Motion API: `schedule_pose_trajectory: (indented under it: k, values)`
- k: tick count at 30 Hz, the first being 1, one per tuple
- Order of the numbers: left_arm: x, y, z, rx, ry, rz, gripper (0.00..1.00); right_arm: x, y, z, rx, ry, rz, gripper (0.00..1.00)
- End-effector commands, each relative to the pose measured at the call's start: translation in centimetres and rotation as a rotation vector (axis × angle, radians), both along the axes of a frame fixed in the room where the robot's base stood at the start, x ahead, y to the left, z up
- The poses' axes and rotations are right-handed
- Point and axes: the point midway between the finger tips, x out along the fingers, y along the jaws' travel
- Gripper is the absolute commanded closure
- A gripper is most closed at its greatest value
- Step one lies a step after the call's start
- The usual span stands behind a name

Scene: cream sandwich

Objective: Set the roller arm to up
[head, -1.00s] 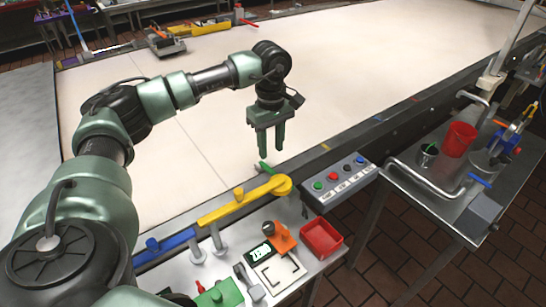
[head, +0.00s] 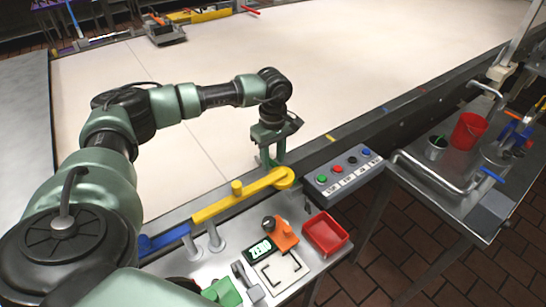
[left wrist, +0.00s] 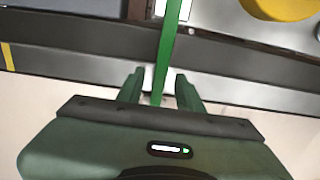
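A slim green bar (left wrist: 169,40) runs upright through the left wrist view, between the fingers of my left gripper (left wrist: 157,84). The fingers stand apart on either side of it, with gaps showing. In the head view my left gripper (head: 271,160) points down at the belt's near edge, just behind the round end of a yellow arm (head: 240,198). The green bar is mostly hidden there by the gripper. I cannot tell for sure which of these parts is the roller arm. My right gripper is not in view.
A button panel (head: 345,173) stands right of the yellow arm. A blue arm (head: 163,241), red tray (head: 325,234), orange tool (head: 285,234) and display (head: 260,249) are in front. A red bucket (head: 468,131) stands on the right-hand table.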

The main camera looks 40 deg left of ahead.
Motion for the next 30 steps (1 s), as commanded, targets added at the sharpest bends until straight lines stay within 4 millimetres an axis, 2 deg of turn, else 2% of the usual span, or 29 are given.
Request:
schedule_pose_trajectory:
  k: [10, 14, 30]
  values:
    - [-0.04, -0.02, -0.65, 0.0, 0.001, -0.001, 0.64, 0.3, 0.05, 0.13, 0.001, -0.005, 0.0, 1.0]
    - [-0.04, -0.02, -0.62, 0.0, 0.001, 0.0, 1.0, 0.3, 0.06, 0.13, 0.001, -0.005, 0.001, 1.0]
    - [-0.04, 0.03, -0.61, 0.001, 0.001, 0.0, 1.0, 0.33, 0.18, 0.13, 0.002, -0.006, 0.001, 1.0]
